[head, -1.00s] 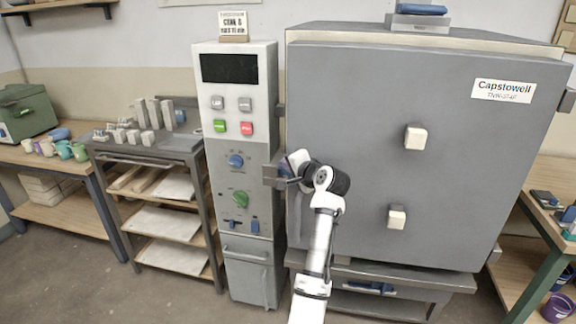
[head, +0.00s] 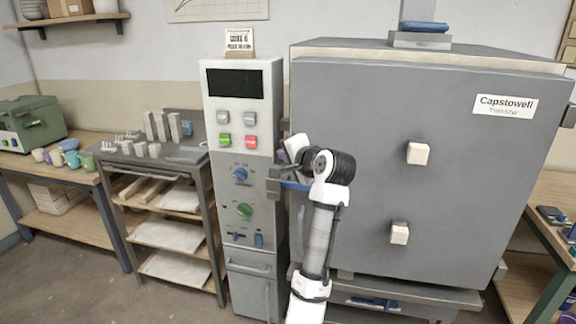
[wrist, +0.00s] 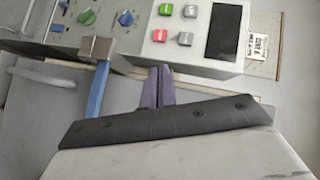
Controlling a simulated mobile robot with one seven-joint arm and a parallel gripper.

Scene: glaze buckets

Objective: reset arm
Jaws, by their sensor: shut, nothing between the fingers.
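My gripper shows in the wrist view (wrist: 160,84) as two purple fingers pressed together with nothing between them. In the head view my arm is raised in front of the left edge of the large grey kiln (head: 360,120), and its wrist is bent toward the control panel (head: 238,155). The fingers are mostly hidden there. A blue latch handle (wrist: 98,92) with a metal bracket lies beside the fingers in the wrist view, apart from them. The same handle (head: 294,186) shows just below my wrist in the head view. The kiln door looks shut.
A rack with white shelves (head: 165,232) and grey blocks stands left of the panel. A wooden table (head: 60,175) with cups and a green box (head: 28,122) is farther left. A green-legged table (head: 548,260) stands at the right. Open floor lies front left.

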